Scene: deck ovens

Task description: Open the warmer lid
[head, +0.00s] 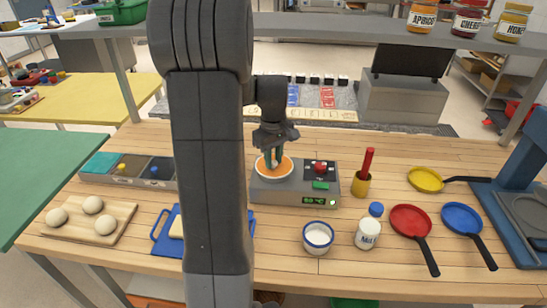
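A grey countertop unit (297,196) with a green lit display stands in the middle of the wooden table; it looks like the warmer. A round orange top with a pale rim (260,172) sits on its left side. I cannot tell whether this is the lid or an open, filled pot. My gripper (273,165) points down over this round top, its teal fingertips at or just above the middle. Whether they touch or hold anything is too small to tell. My arm hides the table just left of the unit.
A red knob (320,167) and green button are on the unit's right side. A red-handled thing in a yellow cup (361,185), white bowl (318,237), bottle (368,231) and several pans stand to the right. A board with dough balls (82,236) lies left. A shelf (330,27) spans above.

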